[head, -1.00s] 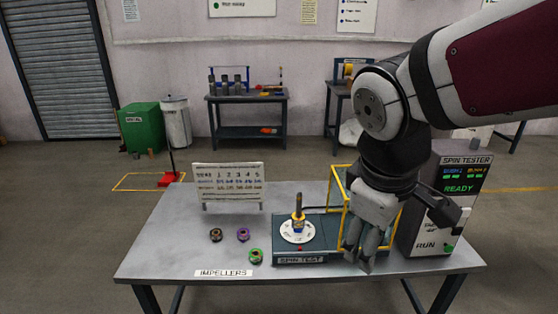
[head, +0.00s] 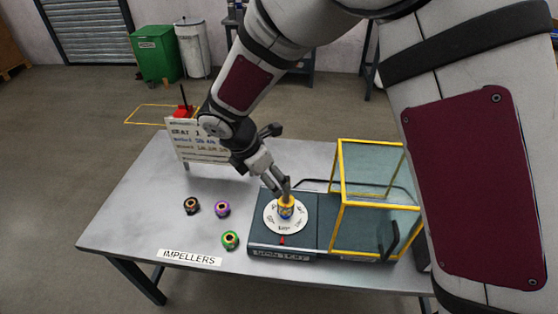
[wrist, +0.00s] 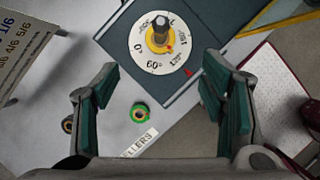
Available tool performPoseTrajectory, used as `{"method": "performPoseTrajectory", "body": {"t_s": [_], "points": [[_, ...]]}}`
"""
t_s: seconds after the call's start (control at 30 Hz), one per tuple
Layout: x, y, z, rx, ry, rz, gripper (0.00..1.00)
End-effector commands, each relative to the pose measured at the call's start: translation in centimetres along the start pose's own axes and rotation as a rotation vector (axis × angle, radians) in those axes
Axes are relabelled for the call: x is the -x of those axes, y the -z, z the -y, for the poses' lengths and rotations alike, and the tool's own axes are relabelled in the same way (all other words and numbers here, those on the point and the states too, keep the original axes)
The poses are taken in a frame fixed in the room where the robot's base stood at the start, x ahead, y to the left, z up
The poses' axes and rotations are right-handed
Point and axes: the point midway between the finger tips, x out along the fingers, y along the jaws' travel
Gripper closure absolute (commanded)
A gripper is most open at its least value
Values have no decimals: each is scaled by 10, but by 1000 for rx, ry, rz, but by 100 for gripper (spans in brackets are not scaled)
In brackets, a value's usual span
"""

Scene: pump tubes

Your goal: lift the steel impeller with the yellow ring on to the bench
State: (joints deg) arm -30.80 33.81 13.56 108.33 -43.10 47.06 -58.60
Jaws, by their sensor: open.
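The steel impeller with the yellow ring (head: 286,209) sits on the spindle at the middle of a white numbered dial (head: 272,221) on the spin test base. In the wrist view the yellow ring (wrist: 154,47) shows around a dark post, near the top of the picture. My gripper (head: 281,186) is just above the impeller in the head view and overlaps the post. In the wrist view its teal-padded fingers (wrist: 157,85) are wide apart with nothing between them. The bench (head: 140,215) is grey, with bare room at the left.
Black (head: 191,206), purple (head: 222,209) and green-ringed (head: 230,240) impellers stand on the bench left of the base, behind the IMPELLERS label (head: 190,257). A yellow-framed clear guard (head: 336,190) stands right of the dial. A chart board (head: 187,150) stands at the back left.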

Motion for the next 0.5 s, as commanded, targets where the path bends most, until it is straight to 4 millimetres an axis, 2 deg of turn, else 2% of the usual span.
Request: {"method": "performPoseTrajectory", "body": {"t_s": [0.17,0.5], "points": [[-15,1,0,4,3,0,35],[-75,1,1,2,4,0,35]]}}
